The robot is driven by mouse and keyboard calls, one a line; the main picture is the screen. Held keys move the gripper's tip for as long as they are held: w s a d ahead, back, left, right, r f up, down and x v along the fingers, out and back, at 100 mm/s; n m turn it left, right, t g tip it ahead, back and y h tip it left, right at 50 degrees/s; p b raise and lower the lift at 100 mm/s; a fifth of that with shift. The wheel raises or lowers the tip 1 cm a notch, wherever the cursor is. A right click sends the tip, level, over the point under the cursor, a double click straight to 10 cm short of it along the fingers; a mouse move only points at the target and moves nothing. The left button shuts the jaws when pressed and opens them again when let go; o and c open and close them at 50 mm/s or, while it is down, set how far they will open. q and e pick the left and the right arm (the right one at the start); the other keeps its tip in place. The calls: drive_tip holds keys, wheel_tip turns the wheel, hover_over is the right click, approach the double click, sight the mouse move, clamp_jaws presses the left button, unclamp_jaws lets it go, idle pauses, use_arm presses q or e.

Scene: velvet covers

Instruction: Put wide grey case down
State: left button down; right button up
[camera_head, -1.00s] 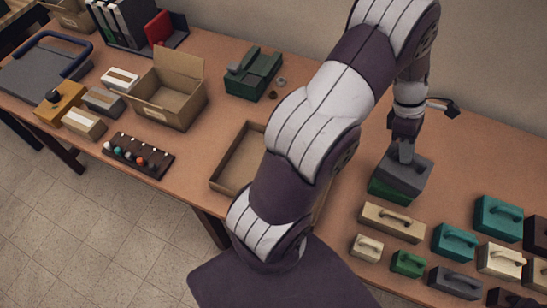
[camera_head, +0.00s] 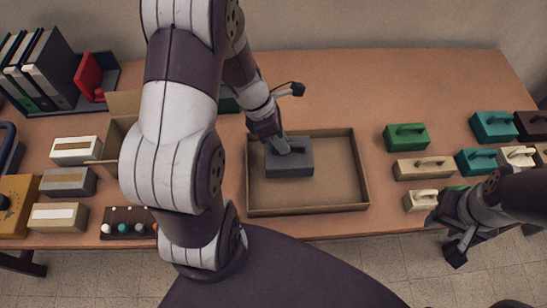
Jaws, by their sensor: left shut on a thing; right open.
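The wide grey case (camera_head: 290,163) is in the grip of my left gripper (camera_head: 284,148), which comes down from above. My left gripper is shut on the case's handle and hides most of it. The case is over the left back part of a shallow cardboard tray (camera_head: 308,210), inside its outline. I cannot tell whether its underside touches the tray floor. My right gripper (camera_head: 446,240) is open and empty at the front edge of the table on the right, near a small cream case (camera_head: 421,201).
Right of the tray stand a green case (camera_head: 407,136), a long beige case (camera_head: 424,169) and several teal, cream and dark cases. On the left are small boxes, a peg board (camera_head: 125,228) and binders (camera_head: 40,72). The tray's right half is empty.

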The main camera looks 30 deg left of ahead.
sight(269, 154)
use_arm(q)
drive_tip(key=shift+s+a+f, duration=0.4)
drive_tip(key=shift+s+a, duration=0.05)
drive_tip(key=shift+s, duration=0.1)
drive_tip(key=shift+s+a+f, duration=0.35)
drive_tip(key=shift+s+a, duration=0.1)
drive_tip(key=shift+s, duration=0.1)
wheel_tip(269, 154, down, 4)
drive_tip(key=shift+w+d+b, duration=0.15)
drive_tip(key=shift+b, duration=0.25)
drive_tip(key=shift+f, duration=0.1)
drive_tip(key=c, duration=1.1)
unclamp_jaws()
drive_tip(key=shift+c, duration=0.2)
